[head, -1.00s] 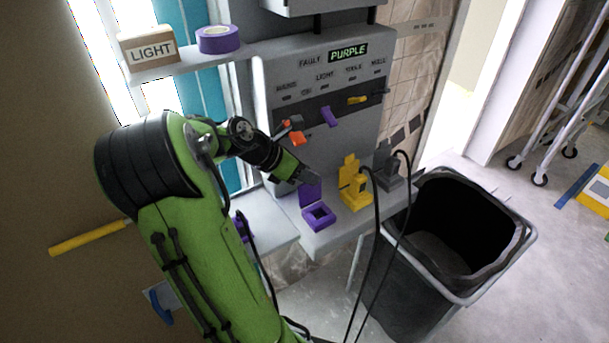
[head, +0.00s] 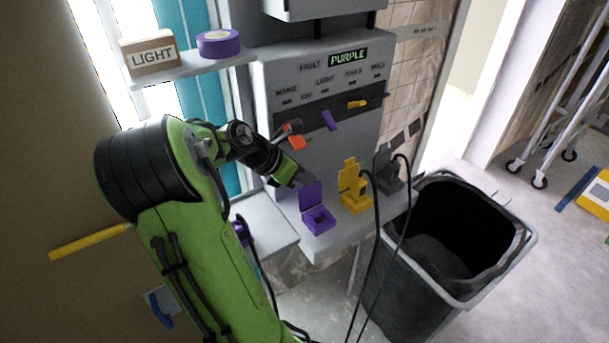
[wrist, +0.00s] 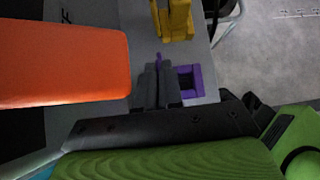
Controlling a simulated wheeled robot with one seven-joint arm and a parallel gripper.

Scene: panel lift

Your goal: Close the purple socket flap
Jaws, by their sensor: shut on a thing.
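The purple socket (head: 318,221) sits on the grey ledge, and its purple flap (head: 311,196) stands upright at the back, open. My gripper (head: 308,180) is at the flap's top edge, coming from the upper left. In the wrist view my dark fingers (wrist: 158,75) are closed together, with a bit of the purple flap (wrist: 158,57) showing at their tips. They hide most of the flap. The open purple socket also shows in the wrist view (wrist: 185,80), just right of the fingers.
A yellow socket (head: 354,190) with its flap up and a dark grey socket (head: 389,172) stand to the right, with black cables near. An orange lever (head: 297,142) is on the panel above and looms close in the wrist view (wrist: 65,68). A black bin (head: 440,250) stands right.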

